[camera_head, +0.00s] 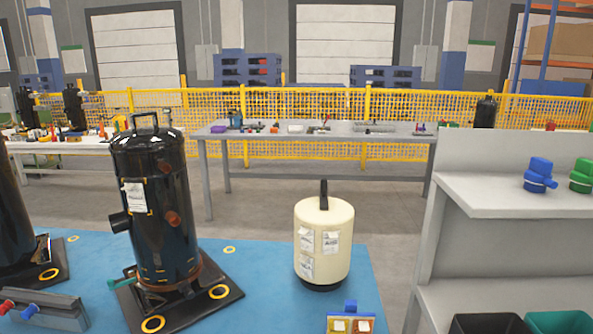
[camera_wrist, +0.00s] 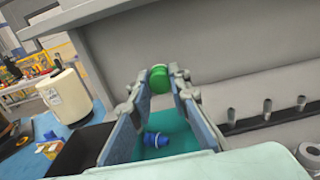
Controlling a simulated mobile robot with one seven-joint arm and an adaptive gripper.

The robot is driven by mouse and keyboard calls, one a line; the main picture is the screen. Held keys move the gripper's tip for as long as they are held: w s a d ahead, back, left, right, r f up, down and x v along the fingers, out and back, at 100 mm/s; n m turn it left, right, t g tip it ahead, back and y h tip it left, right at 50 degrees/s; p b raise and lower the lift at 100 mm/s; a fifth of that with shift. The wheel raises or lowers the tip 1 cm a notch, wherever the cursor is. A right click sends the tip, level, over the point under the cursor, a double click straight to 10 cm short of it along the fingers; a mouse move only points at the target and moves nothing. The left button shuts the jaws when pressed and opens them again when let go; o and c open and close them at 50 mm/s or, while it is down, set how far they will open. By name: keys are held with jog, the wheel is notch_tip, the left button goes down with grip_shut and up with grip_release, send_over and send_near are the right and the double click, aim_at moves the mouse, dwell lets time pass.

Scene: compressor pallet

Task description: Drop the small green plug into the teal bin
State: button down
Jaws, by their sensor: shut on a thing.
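The small green plug (camera_wrist: 160,78) is held between the fingertips of my gripper (camera_wrist: 160,84), in the wrist view. The teal bin (camera_wrist: 174,121) lies below and behind the fingers in that view, partly hidden by them. A blue plug (camera_wrist: 156,139) shows in the bin, between the fingers. The held plug appears to be above the bin; its exact height cannot be told. In the head view the teal bin (camera_head: 562,316) is at the lower right, cut by the frame edge. My gripper is not visible there.
A black bin (camera_head: 488,323) stands left of the teal bin. On the grey shelf (camera_head: 490,193) above are a blue plug (camera_head: 539,174) and another green plug (camera_head: 582,174). A cream tank (camera_head: 324,240) and black compressor (camera_head: 155,207) stand on the blue pallet (camera_head: 250,290).

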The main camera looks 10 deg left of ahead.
notch_tip(320, 180, down, 5)
jog(key=b, duration=0.3)
jog(key=shift+r+b, duration=0.15)
jog(key=shift+b, duration=0.15)
jog(key=c, duration=1.7)
grip_release()
jog(key=shift+c, duration=0.2)
jog(key=s+d, duration=0.1)
jog(key=s, duration=1.1)
